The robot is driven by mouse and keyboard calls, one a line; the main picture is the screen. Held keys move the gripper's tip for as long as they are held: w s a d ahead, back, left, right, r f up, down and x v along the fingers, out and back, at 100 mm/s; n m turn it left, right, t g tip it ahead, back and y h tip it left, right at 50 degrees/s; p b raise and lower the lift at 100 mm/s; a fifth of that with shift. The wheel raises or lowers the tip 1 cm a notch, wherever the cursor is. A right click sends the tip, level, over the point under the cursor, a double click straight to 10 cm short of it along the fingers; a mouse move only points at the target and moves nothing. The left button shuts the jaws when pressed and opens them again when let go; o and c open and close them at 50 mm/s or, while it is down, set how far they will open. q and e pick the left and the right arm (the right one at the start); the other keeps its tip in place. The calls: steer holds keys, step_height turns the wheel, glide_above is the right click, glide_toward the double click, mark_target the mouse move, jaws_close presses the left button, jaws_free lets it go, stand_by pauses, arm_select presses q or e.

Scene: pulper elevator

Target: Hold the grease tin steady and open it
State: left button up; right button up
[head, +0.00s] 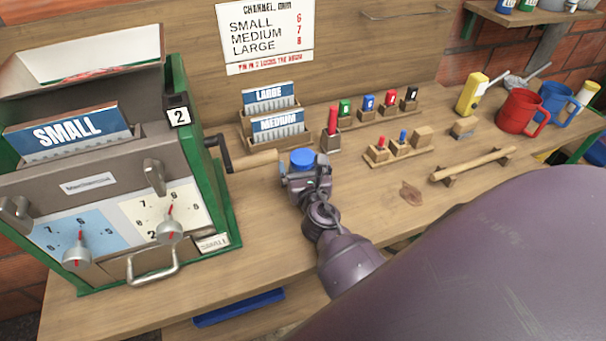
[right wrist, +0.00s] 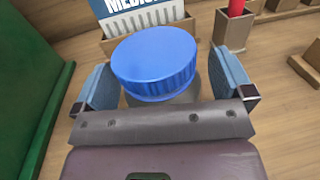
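In the right wrist view the lid (right wrist: 155,62) sits on top of a grey body (right wrist: 172,97), most of which is hidden. My right gripper (head: 304,171) is at the tin, its two fingers spread on either side of it. In the right wrist view, a narrow gap shows between the lid and the right-hand finger; contact on the left is unclear. My left gripper is not in view.
A green-framed machine (head: 222,190) with a crank handle (head: 252,161) stands close left of the tin. Behind it are a MEDIUM card rack (head: 278,127) and a red-topped holder (head: 332,130). Small blocks and mugs (head: 521,112) lie right. Bare bench surrounds a brown stain (head: 411,193).

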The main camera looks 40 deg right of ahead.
steer(key=c, duration=1.1)
step_height(320, 180, up, 9)
steer(key=p, duration=0.5)
steer(key=shift+r+p, duration=0.2)
steer(key=shift+p, duration=0.15)
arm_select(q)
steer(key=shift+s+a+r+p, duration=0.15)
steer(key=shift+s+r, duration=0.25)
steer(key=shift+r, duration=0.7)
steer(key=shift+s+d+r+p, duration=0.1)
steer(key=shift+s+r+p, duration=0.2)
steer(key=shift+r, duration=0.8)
arm_select(e)
steer(key=shift+r, duration=5.35)
steer(key=o, duration=0.7)
steer(key=c, duration=0.8)
